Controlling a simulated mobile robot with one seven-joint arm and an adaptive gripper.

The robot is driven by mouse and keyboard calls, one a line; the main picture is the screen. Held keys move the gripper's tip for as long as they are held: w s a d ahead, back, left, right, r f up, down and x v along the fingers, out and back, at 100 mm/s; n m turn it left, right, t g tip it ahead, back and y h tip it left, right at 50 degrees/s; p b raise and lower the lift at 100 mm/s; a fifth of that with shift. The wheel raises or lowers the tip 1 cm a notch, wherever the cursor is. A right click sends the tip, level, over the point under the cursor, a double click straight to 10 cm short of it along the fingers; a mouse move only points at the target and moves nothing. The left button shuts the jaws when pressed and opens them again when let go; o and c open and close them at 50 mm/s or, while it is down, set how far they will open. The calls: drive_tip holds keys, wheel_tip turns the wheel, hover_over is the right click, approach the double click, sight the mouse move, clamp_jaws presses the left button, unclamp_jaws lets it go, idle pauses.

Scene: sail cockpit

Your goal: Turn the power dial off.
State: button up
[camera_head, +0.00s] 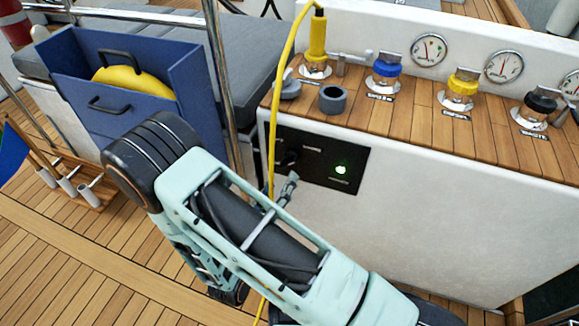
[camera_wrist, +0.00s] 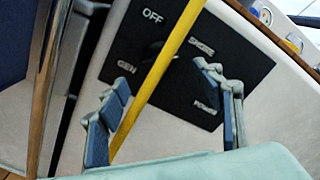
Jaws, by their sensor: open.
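The black power panel (camera_head: 318,160) is set in the white cockpit side; it also shows in the wrist view (camera_wrist: 120,40). It carries OFF, GEN, SHORE and POWER labels. The dark dial (camera_head: 291,157) is at the panel's left part, beside the yellow cable. In the wrist view the dial is dark on black and partly behind the cable, so its pointing direction is unclear. A green light (camera_head: 341,169) glows on the panel. My gripper (camera_wrist: 161,74) is open and empty, its fingers spread before the panel. In the head view one fingertip shows just below the dial.
A yellow cable (camera_head: 274,110) hangs from a yellow plug (camera_head: 317,40) across the panel and between my fingers in the wrist view. A steel rail (camera_head: 222,80) stands to the left. A blue box (camera_head: 130,90) and wooden rack (camera_head: 88,185) are farther left.

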sight(290, 160)
drive_tip(key=b+x, duration=0.1)
drive_tip(key=x, duration=0.6)
drive_tip(key=shift+w, duration=0.1)
drive_tip(key=c, duration=1.2)
